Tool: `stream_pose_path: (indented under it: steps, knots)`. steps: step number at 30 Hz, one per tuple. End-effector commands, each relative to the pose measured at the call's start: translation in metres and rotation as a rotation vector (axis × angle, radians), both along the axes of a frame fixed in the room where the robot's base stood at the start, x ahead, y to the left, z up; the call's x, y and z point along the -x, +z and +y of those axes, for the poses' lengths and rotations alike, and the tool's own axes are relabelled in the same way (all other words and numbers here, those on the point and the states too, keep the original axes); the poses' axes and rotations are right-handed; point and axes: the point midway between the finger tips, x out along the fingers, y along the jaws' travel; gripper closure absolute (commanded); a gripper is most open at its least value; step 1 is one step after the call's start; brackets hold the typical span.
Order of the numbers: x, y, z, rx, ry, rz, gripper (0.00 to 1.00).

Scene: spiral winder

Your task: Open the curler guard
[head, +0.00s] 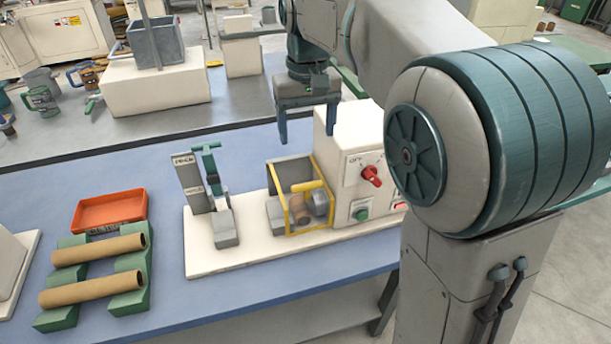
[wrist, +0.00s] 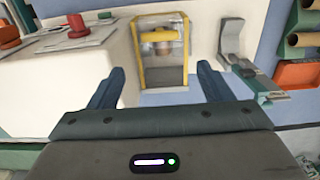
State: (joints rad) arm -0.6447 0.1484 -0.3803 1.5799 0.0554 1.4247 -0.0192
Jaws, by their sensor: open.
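In the wrist view the guard (wrist: 140,52) stands upright, beyond and between my fingertips. My gripper (head: 307,134) is open and empty, above and behind the guard in the head view and apart from it. In the wrist view both fingers of my gripper (wrist: 160,70) show, spread wide.
A control box with a red knob (head: 371,175) and green button (head: 361,214) stands right of the guard. A grey stand with a green lever (head: 212,170) is left of it.

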Motion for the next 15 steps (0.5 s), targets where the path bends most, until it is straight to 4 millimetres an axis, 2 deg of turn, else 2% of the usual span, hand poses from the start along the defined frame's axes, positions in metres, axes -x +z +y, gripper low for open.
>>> stream_pose_path:
  steps: [5,15]
  knots:
    - [0.001,-0.024,0.000,0.002,0.001,0.004,0.27]
    - [0.001,-0.096,0.001,0.002,0.002,0.004,0.27]
